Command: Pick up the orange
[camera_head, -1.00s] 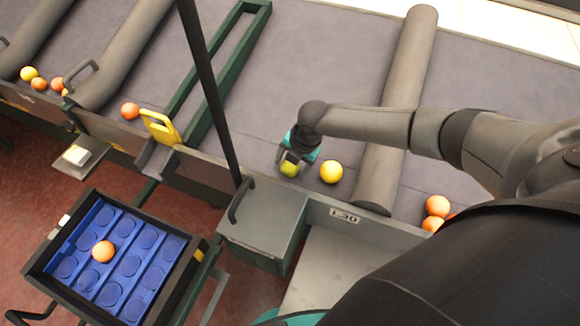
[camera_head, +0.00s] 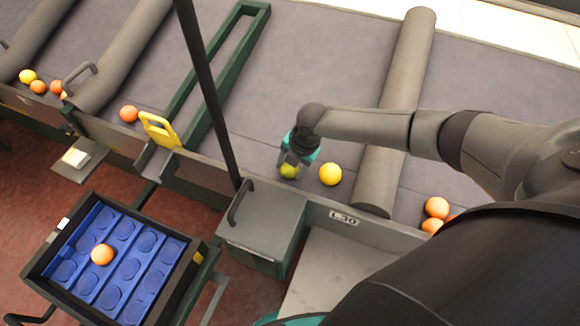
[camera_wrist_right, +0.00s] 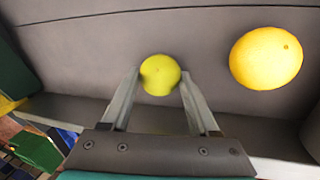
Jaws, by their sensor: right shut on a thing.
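My right gripper (camera_head: 291,168) is over the conveyor's near edge, shut on a yellow-green fruit (camera_head: 289,172). In the right wrist view the fruit (camera_wrist_right: 160,74) sits between the two fingertips (camera_wrist_right: 160,84), and its underside is close to or on the belt. A yellow fruit (camera_head: 330,174) lies just to the right, apart from the gripper; it also shows in the right wrist view (camera_wrist_right: 266,58). One orange (camera_head: 102,254) lies in the blue tray (camera_head: 186,246). Another orange (camera_head: 129,114) is on the belt by the yellow handle. My left gripper is not in view.
Oranges (camera_head: 437,207) lie at the right, partly behind my arm. Several fruits (camera_head: 38,87) lie at the far left. A grey roller (camera_head: 408,90) crosses the belt right of the gripper. A dark pole (camera_head: 208,90) and green frame (camera_head: 252,40) stand to the left.

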